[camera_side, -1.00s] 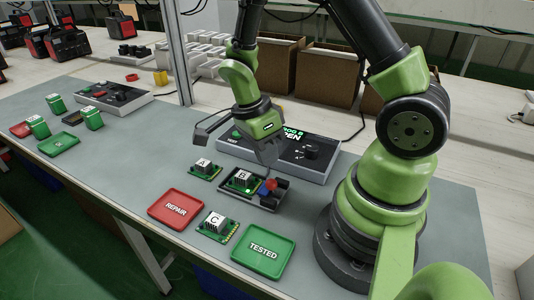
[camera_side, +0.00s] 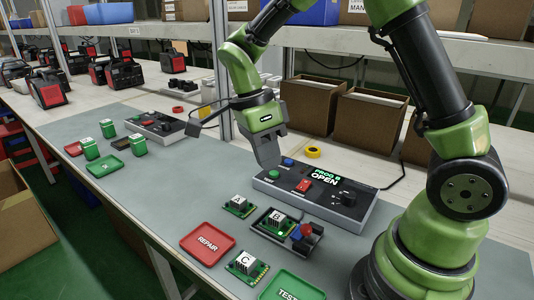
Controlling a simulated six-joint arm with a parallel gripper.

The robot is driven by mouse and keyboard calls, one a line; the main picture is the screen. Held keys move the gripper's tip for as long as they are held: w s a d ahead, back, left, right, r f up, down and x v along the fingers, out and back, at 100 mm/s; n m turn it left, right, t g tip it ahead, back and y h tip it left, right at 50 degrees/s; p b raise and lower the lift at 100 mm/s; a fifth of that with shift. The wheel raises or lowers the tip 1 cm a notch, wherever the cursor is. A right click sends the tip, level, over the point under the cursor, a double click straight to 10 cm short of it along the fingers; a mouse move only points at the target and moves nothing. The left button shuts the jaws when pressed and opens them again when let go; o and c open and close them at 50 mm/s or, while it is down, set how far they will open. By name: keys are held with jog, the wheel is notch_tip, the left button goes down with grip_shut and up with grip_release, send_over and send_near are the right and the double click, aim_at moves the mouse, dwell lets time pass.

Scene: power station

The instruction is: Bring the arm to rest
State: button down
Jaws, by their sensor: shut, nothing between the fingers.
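My arm is raised over the back of the grey work mat (camera_side: 150,210). My gripper (camera_side: 268,160) points down, shut and empty, in front of the left end of a grey control box (camera_side: 320,200) in the picture. The box display reads "PROG B OPEN" in green. Green board B (camera_side: 277,222) sits in a dark fixture (camera_side: 305,243) with a red knob, apart from my gripper. Green board A (camera_side: 240,206) and green board C (camera_side: 246,263) lie on the mat.
A red REPAIR tray (camera_side: 207,251) and a green TESTED tray (camera_side: 290,288), cut off below, look empty. Another control box (camera_side: 155,127) and green pieces (camera_side: 91,149) stand at the left. Brown bins (camera_side: 369,117) and a shelf (camera_side: 410,57) are behind.

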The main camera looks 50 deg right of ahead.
jog(key=shift+a+r, duration=0.1)
dwell(0.3)
jog(key=s+a+r+n+t+y, duration=0.2)
jog(key=s+r+n+t, duration=0.8)
jog(key=n, duration=1)
jog(key=shift+s+r+n+y, duration=0.3)
jog(key=shift+s+r+y, duration=0.1)
jog(key=shift+s+r, duration=0.7)
